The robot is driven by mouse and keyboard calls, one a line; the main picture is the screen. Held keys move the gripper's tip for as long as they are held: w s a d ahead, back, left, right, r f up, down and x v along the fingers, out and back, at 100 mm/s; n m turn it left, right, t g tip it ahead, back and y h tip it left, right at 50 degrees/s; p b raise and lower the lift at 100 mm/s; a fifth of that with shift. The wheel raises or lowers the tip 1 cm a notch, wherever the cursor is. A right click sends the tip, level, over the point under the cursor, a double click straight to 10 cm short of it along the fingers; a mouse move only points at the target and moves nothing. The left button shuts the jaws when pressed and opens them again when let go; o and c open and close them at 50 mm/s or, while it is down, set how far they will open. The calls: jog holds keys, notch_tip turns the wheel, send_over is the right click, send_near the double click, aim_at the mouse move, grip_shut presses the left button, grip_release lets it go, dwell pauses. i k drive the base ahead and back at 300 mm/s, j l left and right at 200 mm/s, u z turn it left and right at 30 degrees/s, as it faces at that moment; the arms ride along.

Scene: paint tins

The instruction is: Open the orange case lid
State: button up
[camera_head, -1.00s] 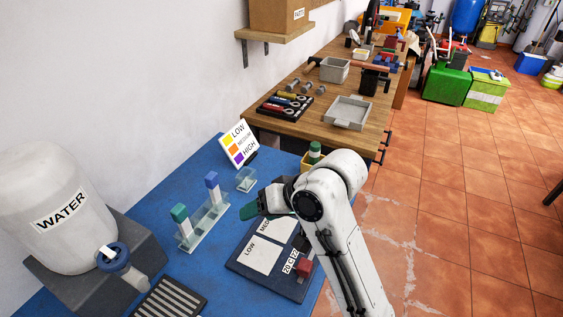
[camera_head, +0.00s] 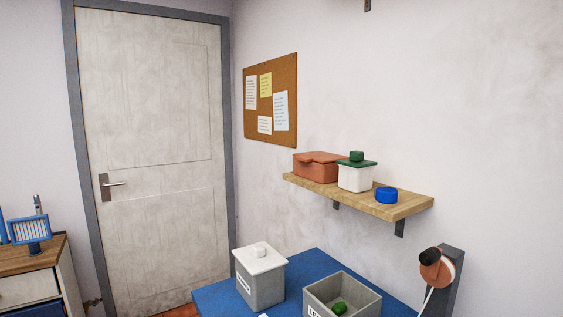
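An orange case (camera_head: 318,167) sits at the left end of a wooden wall shelf. Its lid (camera_head: 316,157) looks shut, lying flat on the case. A white tin with a green lid (camera_head: 356,176) stands just right of it and hides part of its right side. My gripper and arm are not in the present view.
A blue round object (camera_head: 386,195) lies on the shelf (camera_head: 400,209), right of the tin. Below, a blue table (camera_head: 309,266) bears a grey bin with a white lid (camera_head: 260,280) and an open grey bin (camera_head: 342,297). A closed door (camera_head: 150,150) stands left.

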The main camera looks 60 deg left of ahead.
aim_at(321, 157)
jog(key=i+u, duration=0.1)
jog(key=u, duration=0.3)
jog(key=i+u, duration=0.1)
jog(key=u, duration=0.3)
jog(key=i+u, duration=0.1)
jog(key=u, duration=0.3)
jog(key=i+u, duration=0.1)
jog(key=u, duration=0.3)
jog(key=i+j, duration=0.15)
jog(key=j+z, duration=0.05)
